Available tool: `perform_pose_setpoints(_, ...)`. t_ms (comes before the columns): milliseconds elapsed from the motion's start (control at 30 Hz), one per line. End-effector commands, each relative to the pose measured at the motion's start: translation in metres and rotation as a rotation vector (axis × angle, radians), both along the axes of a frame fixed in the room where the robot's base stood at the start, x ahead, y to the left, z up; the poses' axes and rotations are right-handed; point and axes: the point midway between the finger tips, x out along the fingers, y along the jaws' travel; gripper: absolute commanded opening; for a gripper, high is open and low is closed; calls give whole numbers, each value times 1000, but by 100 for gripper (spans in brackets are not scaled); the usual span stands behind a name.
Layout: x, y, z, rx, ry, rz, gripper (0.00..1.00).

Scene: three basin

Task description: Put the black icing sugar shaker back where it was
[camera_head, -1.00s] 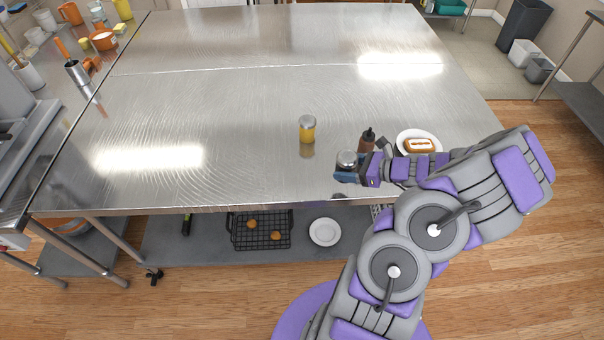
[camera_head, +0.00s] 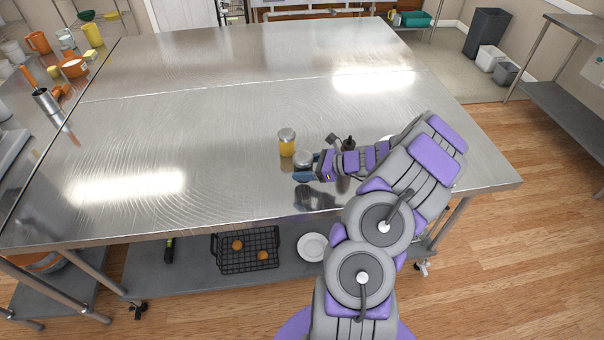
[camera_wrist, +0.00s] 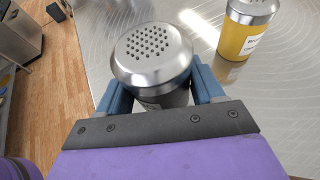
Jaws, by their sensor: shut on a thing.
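The black icing sugar shaker (camera_wrist: 152,60) has a perforated silver lid. It stands roughly upright between the blue fingers of my gripper (camera_wrist: 160,92), which is shut on it. In the head view, the shaker's silver lid (camera_head: 304,158) shows at the tip of my gripper (camera_head: 306,173). The dark reflection below suggests it is held above the steel table (camera_head: 200,130). Most of its dark body is hidden by the gripper. A yellow shaker (camera_head: 287,143) with a silver lid stands on the table just left of and behind it; it also shows in the wrist view (camera_wrist: 240,38).
The table's left and middle are clear. A black wire basket (camera_head: 247,252) and white plate (camera_head: 312,247) sit on the lower shelf.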

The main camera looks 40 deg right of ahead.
Motion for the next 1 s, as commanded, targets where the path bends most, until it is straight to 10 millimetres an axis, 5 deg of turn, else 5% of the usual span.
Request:
perform_pose_setpoints(267, 18, -4, -6, 5, -2, 2, 33)
perform_pose_setpoints(533, 18, -6, -38, 7, 0, 0, 33)
perform_pose_setpoints(800, 18, -4, -37, 4, -1, 0, 33)
perform_pose_setpoints(833, 18, -4, -37, 2, -1, 1, 68)
perform_pose_setpoints(1000, 18, -4, -37, 3, -2, 1, 84)
